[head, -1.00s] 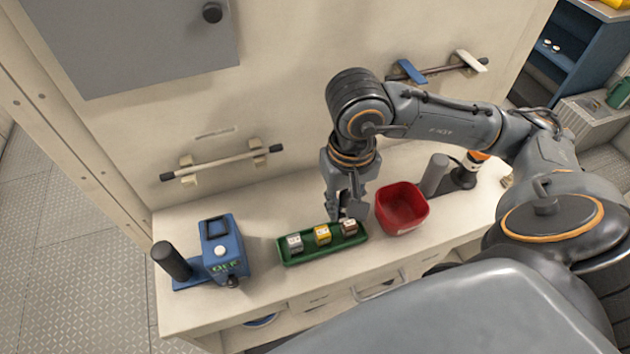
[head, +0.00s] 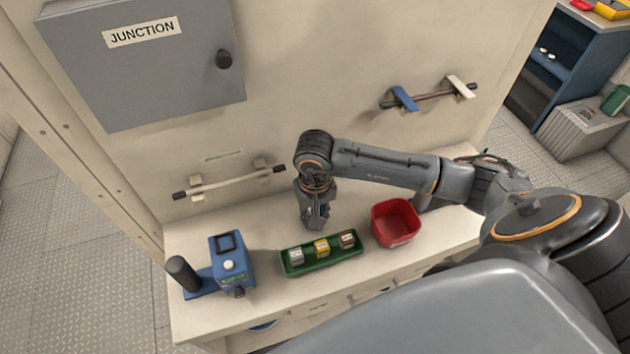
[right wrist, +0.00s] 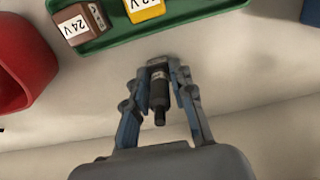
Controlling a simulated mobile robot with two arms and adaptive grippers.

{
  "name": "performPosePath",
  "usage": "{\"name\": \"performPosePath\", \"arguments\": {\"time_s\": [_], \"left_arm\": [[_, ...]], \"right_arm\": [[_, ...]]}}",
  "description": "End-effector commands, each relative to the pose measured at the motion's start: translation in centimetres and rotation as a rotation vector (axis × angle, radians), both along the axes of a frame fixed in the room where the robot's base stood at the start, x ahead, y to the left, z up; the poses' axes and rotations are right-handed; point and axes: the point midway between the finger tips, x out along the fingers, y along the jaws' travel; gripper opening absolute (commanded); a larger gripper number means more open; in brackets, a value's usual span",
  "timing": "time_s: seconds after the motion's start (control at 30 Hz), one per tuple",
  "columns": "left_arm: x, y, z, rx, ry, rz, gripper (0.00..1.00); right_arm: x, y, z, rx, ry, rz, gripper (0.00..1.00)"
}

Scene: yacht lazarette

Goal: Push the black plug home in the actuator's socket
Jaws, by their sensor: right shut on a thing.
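My right gripper (head: 314,224) hangs over the bench behind the green tray. In the right wrist view its fingers (right wrist: 159,72) are shut on a black cylindrical plug (right wrist: 160,97) with a narrower end and a small pale mark. In the head view the plug cannot be made out. A blue unit (head: 231,262) with a screen, a white button and a black cylinder (head: 182,273) at its side stands at the bench's left. I cannot tell whether it is the actuator, and no socket is clear. My left gripper is out of view.
The green tray (head: 292,271) holds a white, a yellow (head: 321,249) and a brown block (head: 347,239). A red bin (head: 396,222) stands to its right. A rail (head: 222,183) and a grey junction box (head: 145,65) are on the wall. The bench between blue unit and tray is clear.

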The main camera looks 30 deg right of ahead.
Motion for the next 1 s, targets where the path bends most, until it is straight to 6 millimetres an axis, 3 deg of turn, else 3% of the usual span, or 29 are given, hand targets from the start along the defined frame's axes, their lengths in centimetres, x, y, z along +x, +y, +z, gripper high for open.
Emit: {"name": "performPosePath", "arguments": {"time_s": [0.37, 0.4, 0.5, 0.8, 0.87, 1.0], "left_arm": [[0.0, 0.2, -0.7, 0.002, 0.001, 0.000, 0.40], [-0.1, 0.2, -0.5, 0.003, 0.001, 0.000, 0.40], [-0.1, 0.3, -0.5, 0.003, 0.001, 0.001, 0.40], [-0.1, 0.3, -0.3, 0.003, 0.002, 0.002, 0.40], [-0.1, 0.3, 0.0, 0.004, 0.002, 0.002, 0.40], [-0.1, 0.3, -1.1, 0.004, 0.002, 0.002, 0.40]], "right_arm": [[0.0, 0.0, -0.5, 0.001, -0.002, 0.000, 0.00], [0.0, 0.0, -0.3, 0.001, -0.001, 0.000, 0.32], [0.0, 0.0, -0.3, 0.001, -0.001, 0.000, 0.46], [0.0, 0.0, -0.2, 0.001, 0.000, 0.000, 0.46], [0.0, 0.0, 0.1, 0.001, 0.000, -0.001, 0.46], [0.2, -0.1, 1.6, 0.000, -0.008, 0.000, 0.46]]}}
